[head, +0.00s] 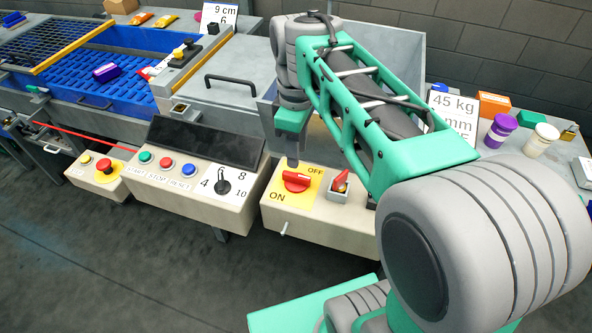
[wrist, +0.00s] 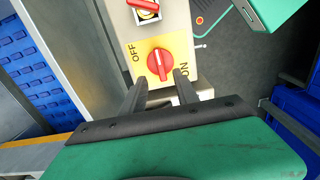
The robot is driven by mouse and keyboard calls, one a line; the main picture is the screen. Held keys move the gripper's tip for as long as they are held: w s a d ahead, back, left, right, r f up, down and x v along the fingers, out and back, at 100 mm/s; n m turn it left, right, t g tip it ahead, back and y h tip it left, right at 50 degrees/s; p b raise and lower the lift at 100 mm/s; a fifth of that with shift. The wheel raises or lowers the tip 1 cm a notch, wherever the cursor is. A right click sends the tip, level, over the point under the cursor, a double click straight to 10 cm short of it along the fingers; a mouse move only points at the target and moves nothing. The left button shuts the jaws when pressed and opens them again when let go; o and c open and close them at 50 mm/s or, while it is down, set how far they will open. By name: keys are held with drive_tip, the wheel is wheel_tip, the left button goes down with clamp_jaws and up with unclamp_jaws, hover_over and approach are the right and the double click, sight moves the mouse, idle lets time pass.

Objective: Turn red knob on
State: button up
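The red knob (head: 297,181) sits on a yellow plate marked OFF at upper right and ON at lower left, on the front of a beige control box (head: 325,222). Its handle lies roughly sideways in the head view. The knob (wrist: 160,64) is also clear in the wrist view, just beyond my fingertips. My gripper (wrist: 159,78) is open and empty there, with one dark finger toward each side of the knob. In the head view my gripper (head: 292,158) is just above and behind the knob, and one finger hides the other. Contact cannot be told.
A smaller red switch (head: 340,183) is right of the knob. A beige panel (head: 190,195) with coloured buttons and a dial stands to the left, and a box with a red stop button (head: 104,166) farther left. The floor in front (head: 200,280) is clear.

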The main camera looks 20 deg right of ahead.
sight(297, 175)
wheel_tip(297, 175, down, 7)
drive_tip(key=shift+f, duration=0.2)
drive_tip(key=shift+c, duration=0.2)
clamp_jaws()
idle(0.5)
